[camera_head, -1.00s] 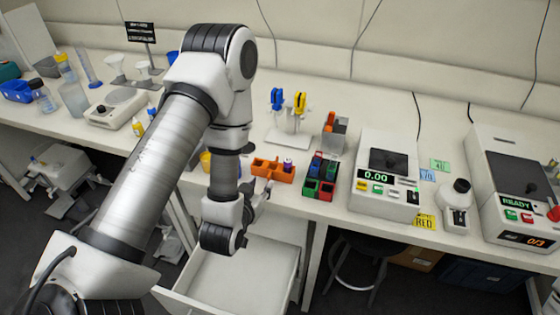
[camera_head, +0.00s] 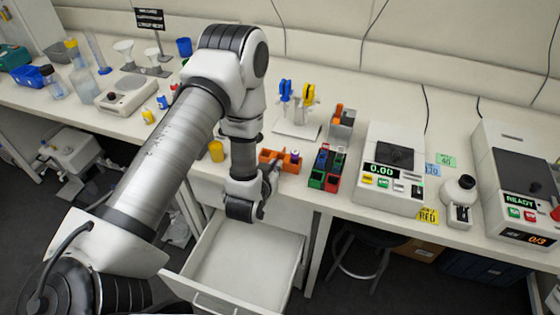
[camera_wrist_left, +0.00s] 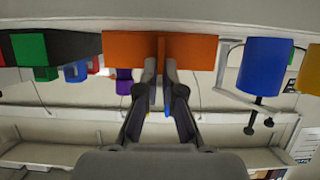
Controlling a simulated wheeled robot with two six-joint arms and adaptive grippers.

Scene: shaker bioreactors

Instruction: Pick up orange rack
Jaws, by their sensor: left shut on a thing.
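The orange rack (camera_head: 291,167) stands near the front edge of the bench, above the open drawer. A small purple-capped item (camera_head: 295,154) is at its right end; purple also shows in the left wrist view (camera_wrist_left: 124,76). My left gripper (camera_head: 274,170) is at the rack's front. In the left wrist view the orange rack (camera_wrist_left: 190,50) spans the top, and my left gripper's fingers (camera_wrist_left: 161,75) close on a thin orange upright part of it. The rack's lower side is hidden from the head view. My right gripper is out of view.
A rack of black, red, green and blue blocks (camera_head: 326,168) stands just right. Behind is a stand (camera_head: 297,128) with blue and yellow pipettes. A device reading 0.00 (camera_head: 393,168) is further right. The open drawer (camera_head: 245,262) lies below; a yellow cup (camera_head: 216,151) is left.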

